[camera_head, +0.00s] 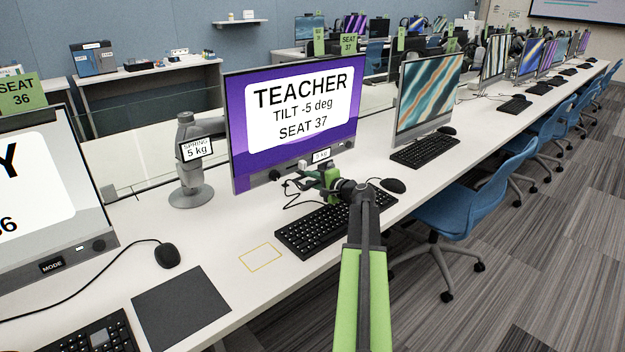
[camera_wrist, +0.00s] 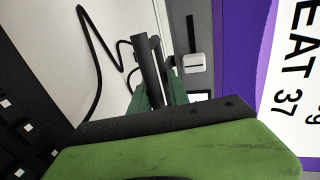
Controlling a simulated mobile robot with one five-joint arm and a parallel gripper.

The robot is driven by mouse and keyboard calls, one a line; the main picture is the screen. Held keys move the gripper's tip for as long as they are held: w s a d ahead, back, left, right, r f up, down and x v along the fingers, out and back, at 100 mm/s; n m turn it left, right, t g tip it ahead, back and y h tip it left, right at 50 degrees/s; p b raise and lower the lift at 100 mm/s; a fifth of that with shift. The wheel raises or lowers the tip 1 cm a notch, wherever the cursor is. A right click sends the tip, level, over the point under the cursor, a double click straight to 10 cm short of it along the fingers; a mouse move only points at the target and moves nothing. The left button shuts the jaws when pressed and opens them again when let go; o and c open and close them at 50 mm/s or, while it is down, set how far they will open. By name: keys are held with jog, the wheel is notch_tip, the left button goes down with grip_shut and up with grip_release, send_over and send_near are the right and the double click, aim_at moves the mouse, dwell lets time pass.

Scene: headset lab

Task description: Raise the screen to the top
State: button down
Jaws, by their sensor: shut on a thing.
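The screen (camera_head: 240,140) has a purple display reading TEACHER, TILT -5 deg, SEAT 37. My gripper (camera_head: 322,178) is at the middle of that lower edge, just under a small kg label. In the wrist view the green fingers are shut around a dark bar (camera_wrist: 150,68) beside the grey lower bezel (camera_wrist: 198,85). Where the bar joins the screen is hidden.
A black keyboard (camera_head: 318,228) and a mouse (camera_head: 393,186) lie close below and right of my gripper. The white desk (camera_head: 220,235) has a yellow outline left of the keyboard. Another screen (camera_head: 427,95) stands to the right. The seat 36 screen (camera_head: 90,215) is at left.

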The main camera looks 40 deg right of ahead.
jog(key=p, duration=1)
send_near(304, 150)
jog(key=x, duration=0.5)
jog(key=shift+w+r, duration=0.2)
jog(key=shift+w, duration=0.1)
jog(key=shift+d+f, duration=0.1)
jog(key=shift+f, duration=0.1)
jog(key=c, duration=1.4)
grip_release()
jog(key=shift+s, duration=0.1)
jog(key=p+v, duration=0.3)
jog(key=v, duration=1.4)
jog(key=shift+r, duration=0.1)
